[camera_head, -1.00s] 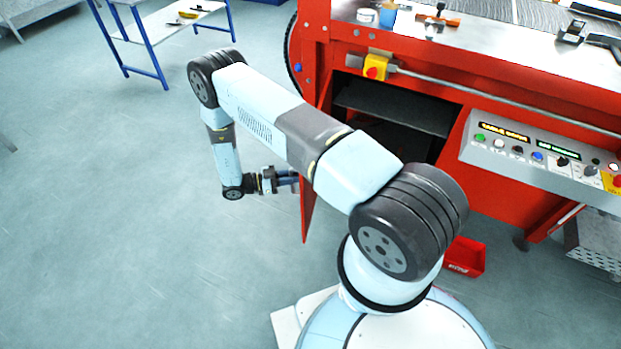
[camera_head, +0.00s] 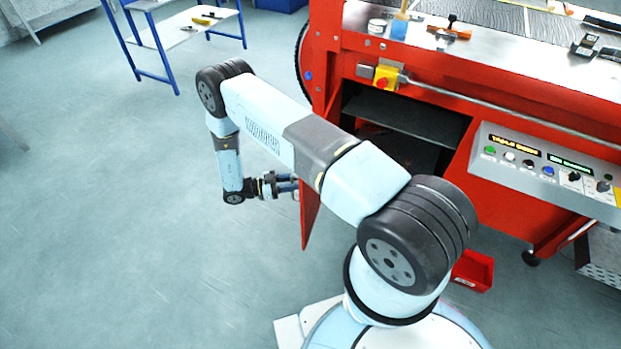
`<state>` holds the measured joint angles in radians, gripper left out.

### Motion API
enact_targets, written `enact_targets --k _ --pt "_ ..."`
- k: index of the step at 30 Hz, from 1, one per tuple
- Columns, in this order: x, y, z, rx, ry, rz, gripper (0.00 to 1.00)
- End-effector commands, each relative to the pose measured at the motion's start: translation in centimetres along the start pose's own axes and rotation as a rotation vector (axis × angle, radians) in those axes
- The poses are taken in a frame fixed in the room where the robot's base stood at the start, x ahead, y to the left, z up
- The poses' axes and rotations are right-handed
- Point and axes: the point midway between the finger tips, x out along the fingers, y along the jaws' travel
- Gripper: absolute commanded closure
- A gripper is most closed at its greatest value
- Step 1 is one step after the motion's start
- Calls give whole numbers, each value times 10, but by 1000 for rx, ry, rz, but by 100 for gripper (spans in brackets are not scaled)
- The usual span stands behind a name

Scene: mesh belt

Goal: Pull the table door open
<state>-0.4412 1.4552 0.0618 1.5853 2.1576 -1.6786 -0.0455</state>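The red table door (camera_head: 310,212) stands swung out from the front of the red machine, seen nearly edge-on. A dark compartment with a shelf (camera_head: 405,117) shows open behind my arm. My gripper (camera_head: 290,187) is at the door's left face, pointing right toward it. The fingers are small in the picture and seem to touch or nearly touch the door. A handle cannot be made out clearly, and whether the fingers are open or shut on it cannot be told.
A control panel (camera_head: 545,170) juts from the machine at the right. A red bin (camera_head: 472,270) lies on the floor beside my base. A blue-legged table (camera_head: 160,40) stands at the back left. The floor at left is clear.

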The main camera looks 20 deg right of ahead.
Motion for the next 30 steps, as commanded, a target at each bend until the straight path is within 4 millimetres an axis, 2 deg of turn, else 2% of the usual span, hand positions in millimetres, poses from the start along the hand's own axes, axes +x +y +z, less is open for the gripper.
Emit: enact_targets --k 5,8,21,30 --pt "-4 1 0 -1 -1 -1 64" --pt "-14 1 1 0 -1 -2 64" --pt "-97 0 2 0 -2 -1 64" --pt "-134 0 2 -1 -1 -1 64"
